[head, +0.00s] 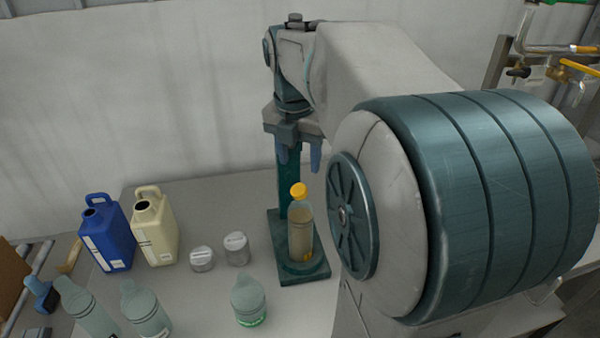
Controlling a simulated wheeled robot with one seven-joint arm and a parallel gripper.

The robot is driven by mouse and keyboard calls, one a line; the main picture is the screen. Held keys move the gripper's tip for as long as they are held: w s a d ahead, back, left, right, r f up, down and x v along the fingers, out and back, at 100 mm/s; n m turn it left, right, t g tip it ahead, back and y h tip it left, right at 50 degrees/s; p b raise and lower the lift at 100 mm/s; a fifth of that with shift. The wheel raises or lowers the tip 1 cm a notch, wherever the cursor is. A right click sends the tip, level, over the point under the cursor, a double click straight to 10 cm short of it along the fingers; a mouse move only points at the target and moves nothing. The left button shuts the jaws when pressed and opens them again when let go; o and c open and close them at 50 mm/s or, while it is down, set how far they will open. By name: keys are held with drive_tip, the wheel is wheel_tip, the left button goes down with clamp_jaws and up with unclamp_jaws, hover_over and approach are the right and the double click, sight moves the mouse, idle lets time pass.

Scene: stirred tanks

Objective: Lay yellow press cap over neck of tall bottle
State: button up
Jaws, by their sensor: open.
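The yellow press cap (299,189) sits at the top of a tall clear bottle (300,232) with tan contents. It appears to rest over the neck, perhaps slightly tilted; the exact fit is too small to tell. The bottle stands upright on the dark green base of a press stand (287,277), in front of its column. My gripper (299,160) points down just above the cap. Its two blue-grey fingers are apart, with nothing visible between them, and appear clear of the cap.
A blue jug (106,236) and a cream jug (155,226) stand left on the grey table (200,300). Two metal tins (236,249) sit between them and the stand. Several grey-green bottles (249,300) stand at the front. My arm hides the area to the right.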

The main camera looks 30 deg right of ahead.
wheel_tip(320, 180, up, 6)
drive_tip(key=s+a+f+m+t, duration=0.1)
drive_tip(key=s+a+f+m, duration=0.4)
drive_tip(key=f+m, duration=0.3)
drive_tip(key=s+a+f+m+t+y, duration=0.1)
drive_tip(key=s+a+f+m, duration=0.5)
drive_tip(key=m, duration=1.1)
drive_tip(key=shift+s+a+f, duration=0.2)
drive_tip(key=shift+s+f, duration=0.45)
drive_tip(key=shift+f, duration=0.8)
